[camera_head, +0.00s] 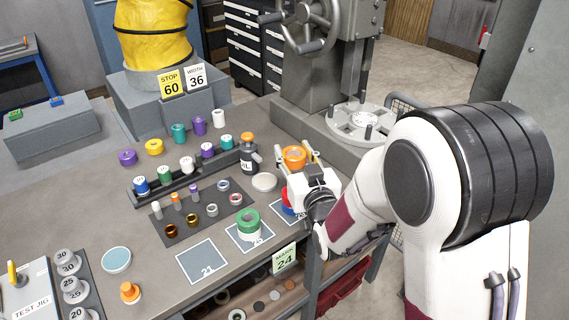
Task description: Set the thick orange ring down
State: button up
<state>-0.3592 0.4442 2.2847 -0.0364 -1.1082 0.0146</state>
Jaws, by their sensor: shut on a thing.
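The thick orange ring (294,155) is in my gripper (297,163), at the right of the table. The gripper is shut on it and appears to hold it above the table. Below, a red and blue ring or stack (288,203) shows partly on the right-hand outlined square (279,212); my gripper and arm hide the rest. A green ring (248,221) sits on the middle square (238,240). The left square (203,263), marked 21, is bare.
A sign reading 24 (285,259) is at the table's front edge. A dark rack (147,201) holds several colored spools behind a mat with small rings (170,231). A pale disc (264,182) lies left of my gripper. A grey press (318,100) stands behind.

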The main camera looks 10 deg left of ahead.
jog(key=shift+d+r, duration=0.2)
jog(key=shift+s+a+r+n+g+y, duration=0.2)
jog(key=shift+s+a+n+g+y, duration=0.1)
jog(key=shift+a+n+y, duration=0.15)
jog(key=s+a+n+g+y, duration=0.5)
jog(key=s+a+n+y, duration=0.1)
jog(key=s+a, duration=0.3)
jog(key=shift+s+a+g+y, duration=0.2)
jog(key=shift+a+g+y, duration=0.05)
jog(key=shift+g+y, duration=0.2)
send_over(247, 209)
jog(key=s, duration=0.3)
jog(key=shift+w+d+f, duration=0.15)
jog(key=shift+d+f, duration=0.05)
jog(key=shift+f, duration=1.25)
jog(key=shift+w+d+f, duration=0.1)
jog(key=shift+d+f, duration=0.05)
jog(key=shift+f, duration=1.3)
jog(key=shift+f, duration=2.1)
jog(key=shift+f, duration=0.35)
